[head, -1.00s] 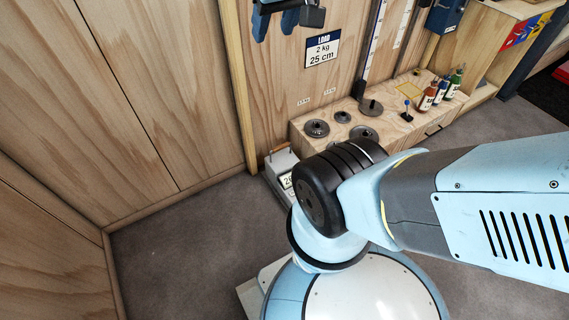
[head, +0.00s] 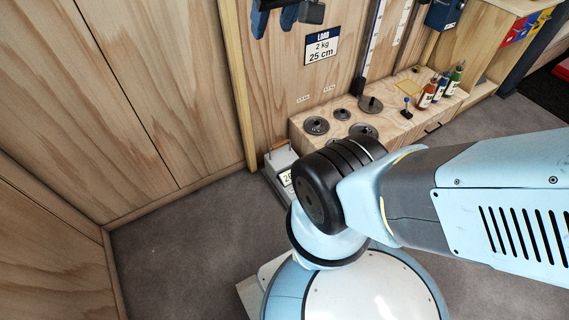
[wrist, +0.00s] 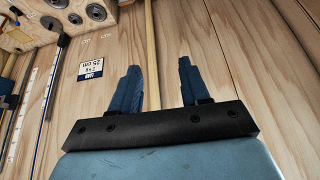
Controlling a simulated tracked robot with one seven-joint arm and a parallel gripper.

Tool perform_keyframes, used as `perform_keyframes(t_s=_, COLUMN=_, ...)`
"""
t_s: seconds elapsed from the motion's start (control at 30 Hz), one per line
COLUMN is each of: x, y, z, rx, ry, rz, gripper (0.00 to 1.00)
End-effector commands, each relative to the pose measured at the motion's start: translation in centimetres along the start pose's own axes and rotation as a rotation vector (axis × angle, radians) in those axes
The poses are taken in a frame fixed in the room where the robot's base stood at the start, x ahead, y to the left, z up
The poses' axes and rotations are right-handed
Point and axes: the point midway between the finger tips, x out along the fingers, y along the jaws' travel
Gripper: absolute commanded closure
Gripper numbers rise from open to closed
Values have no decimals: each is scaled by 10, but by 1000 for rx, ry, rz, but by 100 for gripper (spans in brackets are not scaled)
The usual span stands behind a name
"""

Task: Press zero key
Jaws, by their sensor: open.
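My gripper (head: 274,20) is at the top edge of the head view, well above the device. In the wrist view my gripper (wrist: 159,64) is open, its two blue fingers apart with nothing between them. The device does not show in the wrist view.
A wooden bench (head: 300,140) holds several metal weight discs (head: 362,131), a small blue-knobbed stand (head: 406,108) and three bottles (head: 442,88). A load sign (head: 322,45) hangs on the wall beside a vertical ruler (head: 376,35). The carpet (head: 180,250) at left is clear.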

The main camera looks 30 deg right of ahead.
Motion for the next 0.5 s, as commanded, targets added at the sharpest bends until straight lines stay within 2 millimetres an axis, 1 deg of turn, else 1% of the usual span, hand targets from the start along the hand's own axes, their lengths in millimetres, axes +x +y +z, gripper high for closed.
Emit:
perform_keyframes(t_s=0.07, x=0, y=0, z=0, rx=0, ry=0, rz=0, gripper=55)
perform_keyframes(t_s=0.5, x=0, y=0, z=0, rx=0, ry=0, rz=0, gripper=97)
